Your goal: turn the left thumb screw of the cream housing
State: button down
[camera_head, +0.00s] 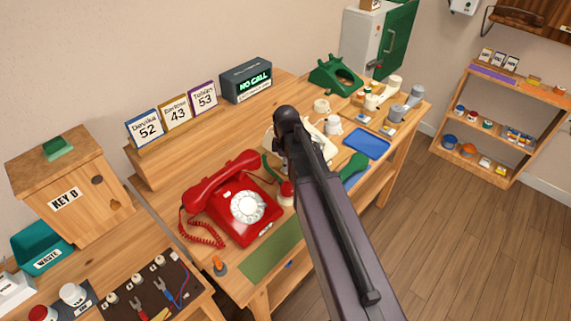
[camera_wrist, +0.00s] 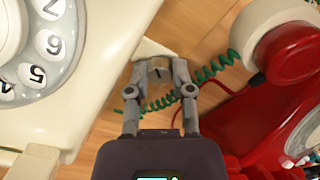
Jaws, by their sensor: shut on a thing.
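The cream housing (camera_wrist: 85,95) fills the left of the wrist view, with its number dial (camera_wrist: 45,50) at the upper left. My gripper (camera_wrist: 158,66) points down beside the housing's edge. Its two grey fingers are shut on a small pale round thumb screw (camera_wrist: 157,74) with a dark line across its top. A pale tab (camera_wrist: 150,47) lies just beyond the fingertips. In the head view only a piece of the cream housing (camera_head: 326,149) shows past my arm, which hides my fingers and the screw.
A red phone (camera_head: 234,203) stands close by; it also shows at the right of the wrist view (camera_wrist: 245,120). A green coiled cord (camera_wrist: 155,105) runs under my fingers.

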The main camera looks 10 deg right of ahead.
jog(key=shift+c, duration=2.4)
grip_release()
jog(key=shift+c, duration=1.4)
notch_tip(320, 180, up, 5)
jog(key=p, duration=0.5)
jog(key=shift+r, duration=0.15)
notch_tip(320, 180, up, 2)
jog(key=m+p, duration=0.1)
jog(key=m, duration=0.1)
jog(key=m+p, duration=0.1)
jog(key=m, duration=0.1)
jog(key=shift+r+m+p, duration=0.2)
jog(key=shift+m+p, duration=0.1)
jog(key=shift+p, duration=0.1)
notch_tip(320, 180, up, 6)
jog(key=m+p, duration=0.6)
jog(key=m, duration=0.7)
